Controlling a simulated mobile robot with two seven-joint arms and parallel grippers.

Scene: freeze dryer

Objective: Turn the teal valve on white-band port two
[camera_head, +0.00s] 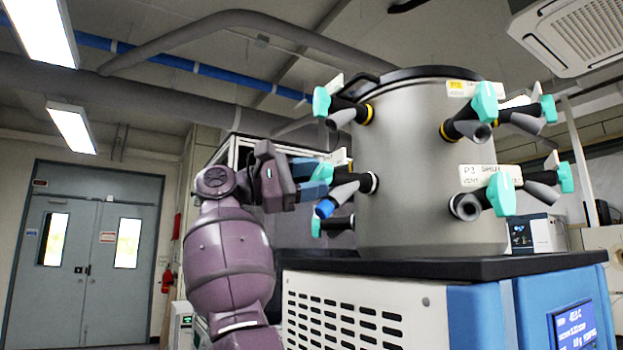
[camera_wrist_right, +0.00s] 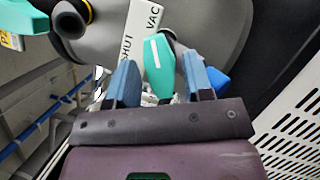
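The teal valve handle (camera_head: 323,172) is on the drum's left-side port with a white band (camera_head: 374,183), partly hidden by my gripper in the head view. In the wrist view the teal valve (camera_wrist_right: 158,67) shows a white stripe and lies between my fingertips, beside a white label reading VAC and SHUT (camera_wrist_right: 140,32). My right gripper (camera_head: 312,181) is open, with its blue fingers on either side of the handle. In the wrist view my right gripper (camera_wrist_right: 162,80) shows a gap on both sides of the handle. My left gripper is not in view.
Another teal valve with a yellow band (camera_head: 321,101) is above. The drum (camera_head: 420,150) stands on a dark top above a vented white cabinet (camera_head: 365,315).

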